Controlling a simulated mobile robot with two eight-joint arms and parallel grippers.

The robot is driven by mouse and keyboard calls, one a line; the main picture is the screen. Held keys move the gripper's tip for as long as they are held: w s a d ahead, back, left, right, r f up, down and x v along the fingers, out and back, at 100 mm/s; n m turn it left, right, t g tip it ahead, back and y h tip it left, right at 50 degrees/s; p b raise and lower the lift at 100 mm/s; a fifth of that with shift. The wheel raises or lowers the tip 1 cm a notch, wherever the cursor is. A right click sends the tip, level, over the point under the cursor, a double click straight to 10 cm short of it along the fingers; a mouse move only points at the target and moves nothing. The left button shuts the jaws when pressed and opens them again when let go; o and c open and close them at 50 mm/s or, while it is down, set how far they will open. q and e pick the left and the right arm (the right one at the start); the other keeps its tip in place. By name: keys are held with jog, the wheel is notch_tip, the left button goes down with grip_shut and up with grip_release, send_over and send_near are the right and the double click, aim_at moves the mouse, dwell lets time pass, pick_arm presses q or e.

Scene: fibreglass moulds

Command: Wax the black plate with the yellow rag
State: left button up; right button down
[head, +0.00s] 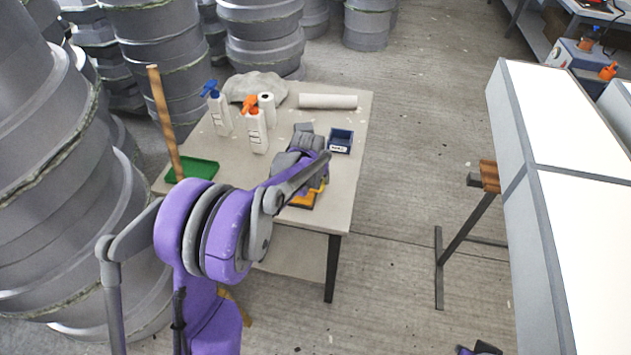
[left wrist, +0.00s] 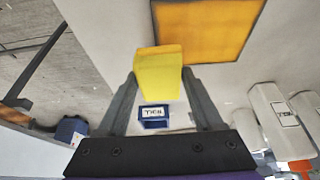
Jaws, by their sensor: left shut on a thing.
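My left gripper (left wrist: 160,82) is shut on the yellow rag (left wrist: 158,72), a soft-looking yellow block between the two fingers in the left wrist view. In the head view my left arm reaches over the table and mostly hides the gripper; a bit of yellow (head: 318,187) shows by it. The plate (left wrist: 205,32) shows an orange-yellow face with a thin dark border, just beyond the rag. In the head view part of the plate (head: 303,201) lies near the table's front edge. I cannot tell whether rag and plate touch. A purple and dark part of mine, possibly the right gripper (head: 480,349), shows at the bottom edge.
The table (head: 345,205) also bears a small blue box (head: 341,141), a white bottle with blue trigger (head: 219,115), one with orange trigger (head: 256,132), a white roll (head: 328,101) and a green tray (head: 192,170). Grey moulds (head: 60,200) crowd the left.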

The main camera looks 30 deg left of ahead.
pick_arm(q)
notch_tip(320, 180, up, 2)
jog(key=shift+d+p, duration=0.15)
jog(key=shift+p, duration=0.2)
jog(key=shift+r+p, duration=0.55)
jog(key=shift+r, duration=0.55)
